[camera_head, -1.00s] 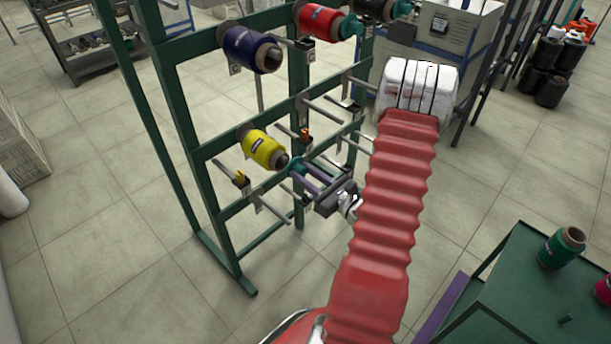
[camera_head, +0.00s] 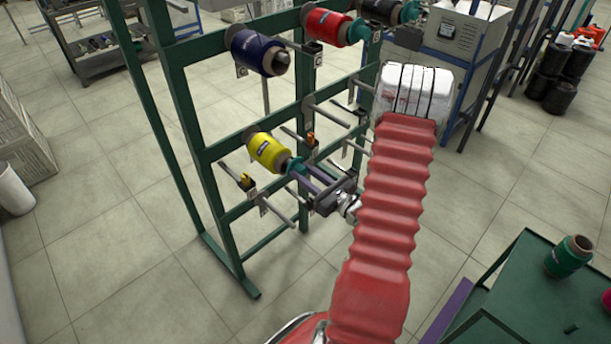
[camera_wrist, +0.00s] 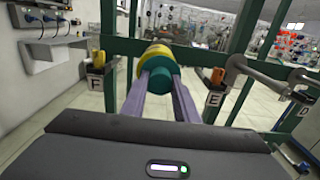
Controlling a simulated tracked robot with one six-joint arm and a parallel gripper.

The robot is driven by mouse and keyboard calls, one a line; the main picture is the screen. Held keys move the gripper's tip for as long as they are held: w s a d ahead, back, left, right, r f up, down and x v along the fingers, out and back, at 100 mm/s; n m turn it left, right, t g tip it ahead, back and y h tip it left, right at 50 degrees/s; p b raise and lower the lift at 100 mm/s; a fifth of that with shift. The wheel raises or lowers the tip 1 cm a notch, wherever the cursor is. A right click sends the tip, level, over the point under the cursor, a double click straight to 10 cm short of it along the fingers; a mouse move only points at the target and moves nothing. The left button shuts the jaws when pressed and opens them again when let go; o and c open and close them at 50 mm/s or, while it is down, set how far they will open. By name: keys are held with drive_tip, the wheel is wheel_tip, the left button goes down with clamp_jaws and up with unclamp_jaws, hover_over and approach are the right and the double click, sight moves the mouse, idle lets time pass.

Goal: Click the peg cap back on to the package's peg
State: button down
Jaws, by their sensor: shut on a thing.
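The yellow package (camera_head: 264,149) sits on its peg on the green rack, its brown core end facing my gripper. My gripper (camera_head: 299,172) is shut on the teal peg cap (camera_head: 295,166), directly in front of the core end. In the wrist view the cap (camera_wrist: 158,80) sits between my two purple fingers, with the yellow package (camera_wrist: 155,54) right behind it. The cap hides the peg's tip and most of the core, so I cannot tell whether it touches the peg.
Empty grey pegs (camera_head: 328,114) stick out of the green rack (camera_head: 202,157) nearby. A blue package (camera_head: 257,52) and a red package (camera_head: 326,25) hang above. A green table (camera_head: 515,300) with a green package (camera_head: 567,256) stands at lower right.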

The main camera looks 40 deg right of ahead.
drive_tip(key=shift+w, duration=1.15)
idle(0.4)
drive_tip(key=c, duration=1.3)
unclamp_jaws()
drive_tip(key=s, duration=1.3)
drive_tip(key=shift+s+d, duration=0.2)
drive_tip(key=shift+s, duration=0.2)
drive_tip(key=shift+f, duration=0.15)
